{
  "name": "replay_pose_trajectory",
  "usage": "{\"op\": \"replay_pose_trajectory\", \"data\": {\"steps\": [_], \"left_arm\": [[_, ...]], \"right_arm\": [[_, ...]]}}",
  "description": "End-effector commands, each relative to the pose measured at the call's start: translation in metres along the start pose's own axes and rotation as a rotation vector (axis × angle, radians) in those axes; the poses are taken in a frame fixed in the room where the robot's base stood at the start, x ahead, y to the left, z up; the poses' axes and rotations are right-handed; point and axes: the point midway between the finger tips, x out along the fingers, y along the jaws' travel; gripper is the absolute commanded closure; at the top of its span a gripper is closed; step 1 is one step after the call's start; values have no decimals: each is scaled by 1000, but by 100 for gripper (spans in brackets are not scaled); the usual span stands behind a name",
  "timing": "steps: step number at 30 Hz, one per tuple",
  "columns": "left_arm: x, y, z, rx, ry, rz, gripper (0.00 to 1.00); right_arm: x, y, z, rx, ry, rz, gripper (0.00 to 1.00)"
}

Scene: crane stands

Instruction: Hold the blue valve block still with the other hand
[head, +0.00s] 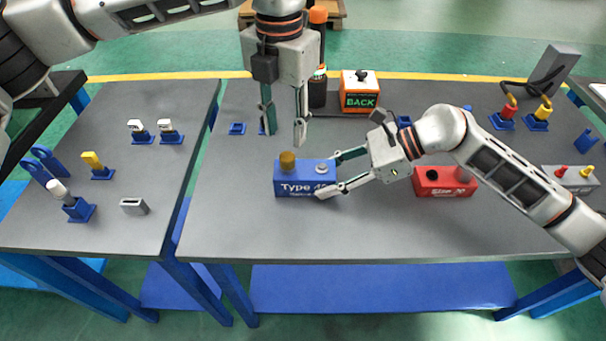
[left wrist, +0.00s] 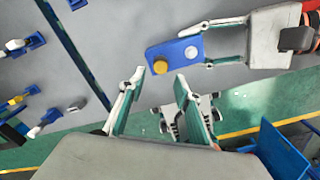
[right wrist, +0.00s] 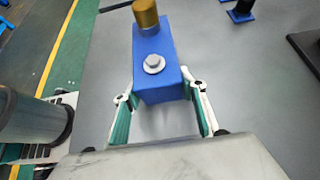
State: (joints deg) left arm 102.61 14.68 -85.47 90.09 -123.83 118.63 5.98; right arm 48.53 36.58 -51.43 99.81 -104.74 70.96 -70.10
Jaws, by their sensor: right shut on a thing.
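The blue valve block (head: 300,188), with "Type" lettering on its front, stands on the grey table. A brass knob (head: 287,160) rises from its left end and a silver button (head: 321,168) sits at its right end. My right gripper (head: 339,172) is shut on the block's right end, one finger behind and one in front; the right wrist view shows the block (right wrist: 158,60) between the fingers. My left gripper (head: 283,125) is open and empty, pointing down above and behind the block. The left wrist view shows the block (left wrist: 173,52) beyond its spread fingertips.
A red block (head: 443,182) stands right of my right gripper. An orange and black "BACK" box (head: 359,92) and a dark cylinder (head: 317,90) stand behind. Blue stands with plugs (head: 506,117) are at the right. The table's front strip is clear.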

Motion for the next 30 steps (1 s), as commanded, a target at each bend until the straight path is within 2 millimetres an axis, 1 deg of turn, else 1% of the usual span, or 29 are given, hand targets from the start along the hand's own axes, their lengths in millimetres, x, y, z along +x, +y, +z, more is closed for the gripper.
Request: {"op": "replay_pose_trajectory", "data": {"steps": [1,6,12,15,21,29,30], "left_arm": [[8,0,-1,1,3,-2,67],[31,-1,-1,3,3,-3,67],[54,-1,0,3,0,-3,67],[62,-1,0,3,1,-2,67],[69,-1,0,2,0,-2,67],[70,-1,0,2,0,-2,67],[70,-1,0,2,0,-2,74]], "right_arm": [[0,0,0,0,1,0,88],[0,0,0,0,0,0,88],[0,0,0,0,1,0,88],[0,0,0,0,1,0,88],[0,0,0,0,1,0,88],[0,0,0,0,1,0,88],[0,0,0,0,1,0,88]]}}
